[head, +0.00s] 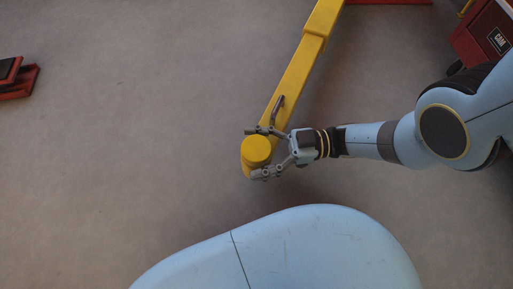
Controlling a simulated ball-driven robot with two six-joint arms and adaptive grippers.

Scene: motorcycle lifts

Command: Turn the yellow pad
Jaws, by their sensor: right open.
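The yellow pad (257,149) is a round yellow disc at the near end of a long yellow arm (300,65). The arm runs from the top of the head view down to the middle. My right gripper (256,152) comes in from the right with its jaws open. One finger is on the far side of the pad and the other on the near side. I cannot tell whether the fingers touch it. My left gripper is not in view.
A small grey handle (278,108) sticks up from the yellow arm just beyond the pad. A red cabinet (485,38) stands at the top right. A red and black piece (17,78) lies at the left edge. The grey floor (130,150) at left is clear.

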